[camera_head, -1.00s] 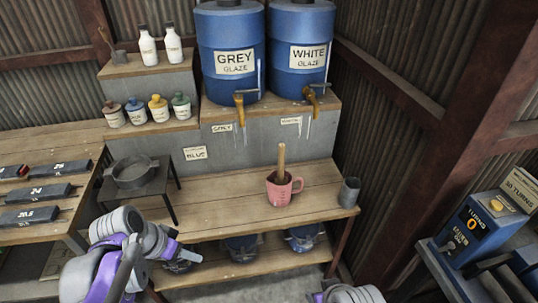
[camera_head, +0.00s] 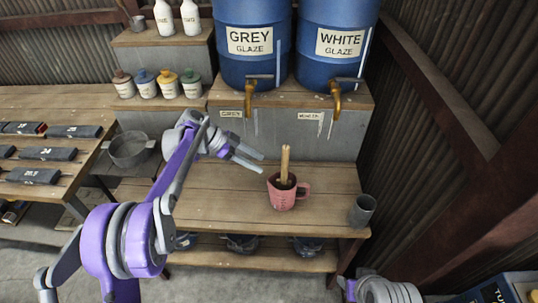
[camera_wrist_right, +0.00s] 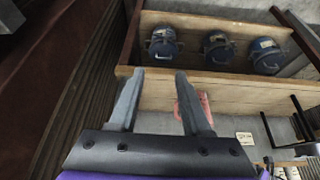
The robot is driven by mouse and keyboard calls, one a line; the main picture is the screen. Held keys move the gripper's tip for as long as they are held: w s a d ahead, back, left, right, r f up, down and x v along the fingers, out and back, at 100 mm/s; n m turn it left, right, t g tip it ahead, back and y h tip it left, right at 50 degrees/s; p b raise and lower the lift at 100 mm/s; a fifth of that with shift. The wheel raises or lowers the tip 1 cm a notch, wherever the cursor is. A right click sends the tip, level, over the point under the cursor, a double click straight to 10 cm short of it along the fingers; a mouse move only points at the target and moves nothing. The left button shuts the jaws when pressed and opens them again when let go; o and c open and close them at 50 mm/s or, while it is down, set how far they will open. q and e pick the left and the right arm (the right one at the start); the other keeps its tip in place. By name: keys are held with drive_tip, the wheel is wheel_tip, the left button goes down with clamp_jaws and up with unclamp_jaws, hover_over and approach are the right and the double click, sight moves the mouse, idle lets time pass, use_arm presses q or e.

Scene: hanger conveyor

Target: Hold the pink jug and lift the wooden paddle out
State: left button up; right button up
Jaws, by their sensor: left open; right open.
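The pink jug (camera_head: 282,196) stands upright on the wooden bench, its handle to the right. The wooden paddle (camera_head: 285,163) stands in it, its upper part sticking up above the rim and its lower end hidden inside. My left gripper (camera_head: 262,164) is open and empty, just left of the jug and pointing at it, apart from it. In the right wrist view my right gripper (camera_wrist_right: 158,75) is open and empty, pointing toward the bench edge. Part of the pink jug (camera_wrist_right: 205,104) shows there behind one finger; the paddle cannot be made out.
A grey cup (camera_head: 362,210) stands right of the jug near the bench end. Blue glaze barrels (camera_head: 252,50) with brass taps stand on the ledge behind. A grey pan (camera_head: 129,150) is at the left. The bench (camera_head: 225,205) in front of the jug is clear.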

drive_tip(key=shift+d, duration=0.1)
drive_tip(key=shift+c, duration=0.8)
drive_tip(key=m+t+y, duration=0.6)
drive_tip(key=m+y, duration=0.1)
drive_tip(key=m, duration=2.2)
approach(308, 189)
drive_tip(key=f, duration=0.2)
drive_tip(key=x, duration=1)
drive_tip(key=shift+w+d+r, duration=0.1)
drive_tip(key=shift+w+r, duration=0.1)
drive_tip(key=shift+w, duration=0.15)
clamp_jaws()
